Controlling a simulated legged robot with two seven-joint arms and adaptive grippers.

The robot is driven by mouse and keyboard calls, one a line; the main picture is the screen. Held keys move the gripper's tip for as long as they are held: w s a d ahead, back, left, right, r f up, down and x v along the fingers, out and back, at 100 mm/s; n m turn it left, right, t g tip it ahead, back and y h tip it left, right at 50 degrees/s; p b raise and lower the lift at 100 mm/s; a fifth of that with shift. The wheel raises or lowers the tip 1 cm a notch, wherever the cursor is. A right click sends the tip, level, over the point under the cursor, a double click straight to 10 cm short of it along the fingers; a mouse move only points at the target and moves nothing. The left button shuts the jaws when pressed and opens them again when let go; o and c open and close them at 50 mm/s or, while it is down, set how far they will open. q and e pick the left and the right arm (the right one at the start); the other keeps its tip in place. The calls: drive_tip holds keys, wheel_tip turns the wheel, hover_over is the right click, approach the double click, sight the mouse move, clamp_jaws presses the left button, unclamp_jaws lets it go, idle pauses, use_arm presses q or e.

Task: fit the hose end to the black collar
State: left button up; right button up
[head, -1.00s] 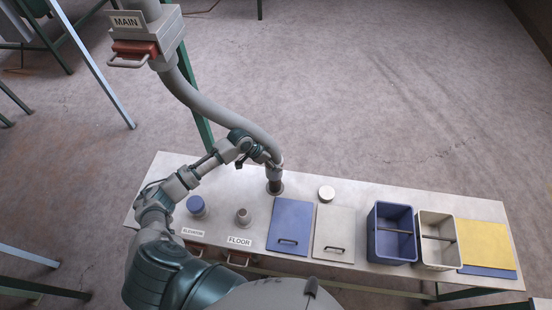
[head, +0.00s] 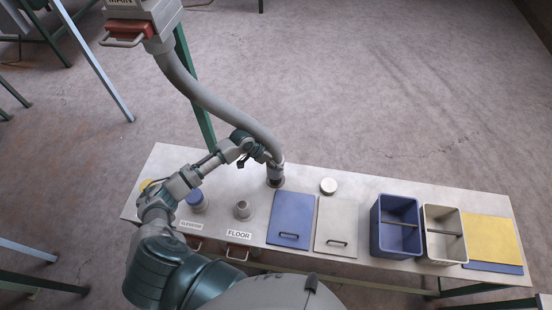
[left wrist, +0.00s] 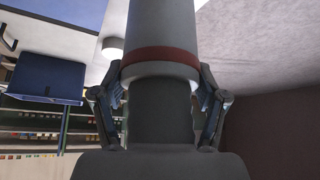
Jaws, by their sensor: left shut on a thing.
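The grey hose (head: 215,104) runs from the MAIN outlet down to the table. My left gripper (head: 272,161) is shut on its end, directly above the black collar (head: 275,181). In the left wrist view, the fingers of my left gripper (left wrist: 158,105) lie on both sides of the hose end (left wrist: 160,60), which has a red ring and a pale band. A dark cylinder shows below the band. The hose end looks upright and in line with the collar; I cannot tell how deep it sits. My right gripper is out of view.
Left on the table (head: 160,165) are a blue-capped port (head: 195,199) and an open grey port (head: 242,209). A blue lid (head: 291,217), a pale lid (head: 336,222), a white round cap (head: 328,186), a blue bin (head: 393,253) and a white bin (head: 442,261) stand to the right.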

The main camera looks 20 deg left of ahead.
use_arm(q)
drive_tip(key=shift+a, duration=0.1)
drive_tip(key=o, duration=1.1)
drive_tip(key=shift+d, duration=0.2)
drive_tip(key=shift+o, duration=1.4)
drive_tip(key=shift+d, duration=0.1)
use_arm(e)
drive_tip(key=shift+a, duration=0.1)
use_arm(q)
drive_tip(key=v, duration=1.1)
drive_tip(key=shift+a+r, duration=0.2)
drive_tip(key=shift+r, duration=0.15)
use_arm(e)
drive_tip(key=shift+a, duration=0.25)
use_arm(q)
drive_tip(key=shift+s, duration=0.1)
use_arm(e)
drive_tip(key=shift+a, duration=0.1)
